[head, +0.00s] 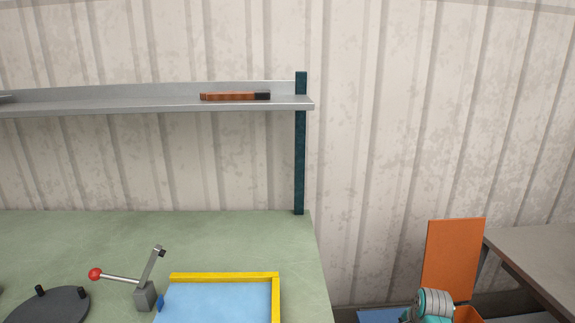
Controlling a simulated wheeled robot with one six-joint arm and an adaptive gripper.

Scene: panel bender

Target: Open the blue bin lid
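A small piece of a flat blue surface (379,316) shows at the bottom edge, right of the green table. It may be the blue bin's lid; most of it is below the picture, so I cannot tell whether it is shut. Next to it on the right is an orange bin (470,314) with its orange lid (453,260) standing upright. A grey and teal part of my arm shows at the bottom, in front of the orange bin. My gripper's fingers are not in view.
The green table (230,238) holds a yellow frame (225,276) around a light blue surface, a red-knobbed lever clamp (145,292) and a dark round plate (48,306). A grey shelf (150,101) is above. A brown table (540,255) stands at the right.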

